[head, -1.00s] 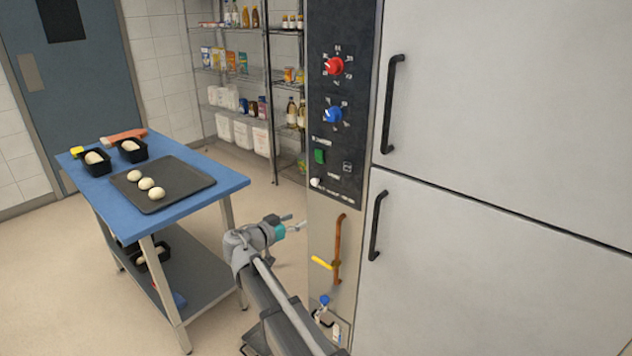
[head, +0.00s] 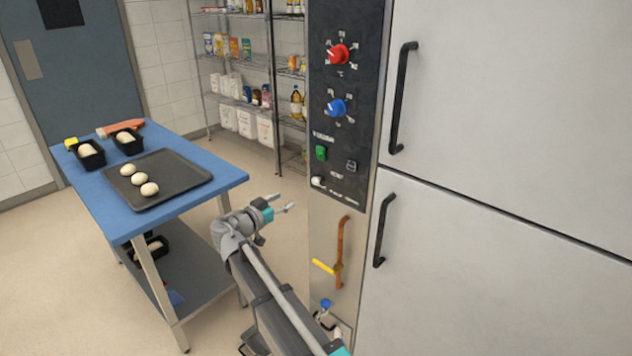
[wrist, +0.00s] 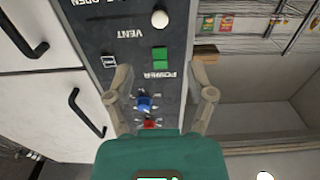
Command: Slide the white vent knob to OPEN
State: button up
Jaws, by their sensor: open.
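The white vent knob (head: 317,182) is a small round knob low on the dark control panel (head: 343,110), at the left end of its labelled strip in the head view. In the wrist view the knob (wrist: 159,18) shows near the top edge. The upside-down word VENT is beside it, and OPEN is to its left at the frame edge. My gripper (head: 285,205) is open and empty, lower left of the knob and apart from it. In the wrist view its fingers (wrist: 160,78) stand spread, with the panel between and beyond them.
Above the knob are a green power switch (head: 321,153), a blue dial (head: 336,107) and a red dial (head: 338,54). Oven door handles (head: 384,230) are to the right. A copper pipe with a yellow lever (head: 323,267) is below. A blue table (head: 225,182) stands left.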

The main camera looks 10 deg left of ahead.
aim_at(314, 182)
jog(key=shift+w, duration=0.15)
jog(key=x, duration=1.3)
jog(key=shift+w+d+f, duration=0.1)
jog(key=shift+w+d, duration=0.05)
jog(key=shift+d, duration=0.05)
grip_shut()
